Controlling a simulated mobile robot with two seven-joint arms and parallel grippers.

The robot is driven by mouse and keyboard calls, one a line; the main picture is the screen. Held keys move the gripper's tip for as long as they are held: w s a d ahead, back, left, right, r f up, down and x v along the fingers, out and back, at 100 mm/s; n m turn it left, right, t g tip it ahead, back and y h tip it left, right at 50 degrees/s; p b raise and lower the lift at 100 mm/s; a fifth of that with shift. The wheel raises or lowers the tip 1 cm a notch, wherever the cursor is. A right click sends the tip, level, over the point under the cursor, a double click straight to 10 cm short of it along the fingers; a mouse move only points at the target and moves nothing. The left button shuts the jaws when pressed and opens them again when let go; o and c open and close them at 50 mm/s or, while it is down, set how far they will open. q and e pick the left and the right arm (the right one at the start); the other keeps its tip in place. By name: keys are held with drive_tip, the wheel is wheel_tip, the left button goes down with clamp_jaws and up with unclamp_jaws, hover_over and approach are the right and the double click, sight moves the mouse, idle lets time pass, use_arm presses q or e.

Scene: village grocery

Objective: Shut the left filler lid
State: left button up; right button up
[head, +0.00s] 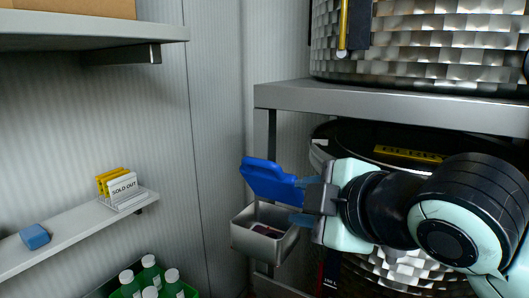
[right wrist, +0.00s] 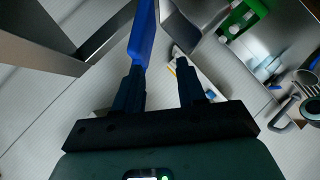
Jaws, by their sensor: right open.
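The blue filler lid (head: 268,180) stands raised and tilted in the head view, above a small open metal box (head: 262,238). My right gripper (head: 301,200) is open, just right of the lid, with its fingers one above the other. The upper finger is at the lid's right end; I cannot tell if they touch. In the right wrist view the lid (right wrist: 143,34) shows edge-on beyond the left finger, not between the fingers. The lid's hinge is not clearly visible. My left gripper is not in view.
A metal rack (head: 390,101) holds a large patterned drum (head: 420,50) above and another below, behind my right arm. A green crate of bottles (head: 190,291) stands below.

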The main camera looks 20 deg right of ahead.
sight(273, 166)
wheel_tip(273, 166, up, 6)
drive_tip(key=s+d+y+p, duration=0.1)
drive_tip(key=s+d+y, duration=0.1)
drive_tip(key=y, duration=0.2)
drive_tip(key=shift+t+y, duration=0.4)
drive_tip(key=shift+t, duration=0.1)
drive_tip(key=p+x, duration=0.1)
drive_tip(key=x, duration=1.1)
drive_tip(key=shift+w+f, duration=0.25)
drive_tip(key=shift+w, duration=0.1)
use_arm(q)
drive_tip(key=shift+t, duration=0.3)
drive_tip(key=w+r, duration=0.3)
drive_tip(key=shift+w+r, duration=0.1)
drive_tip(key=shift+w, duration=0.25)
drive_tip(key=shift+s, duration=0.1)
use_arm(e)
clamp_jaws()
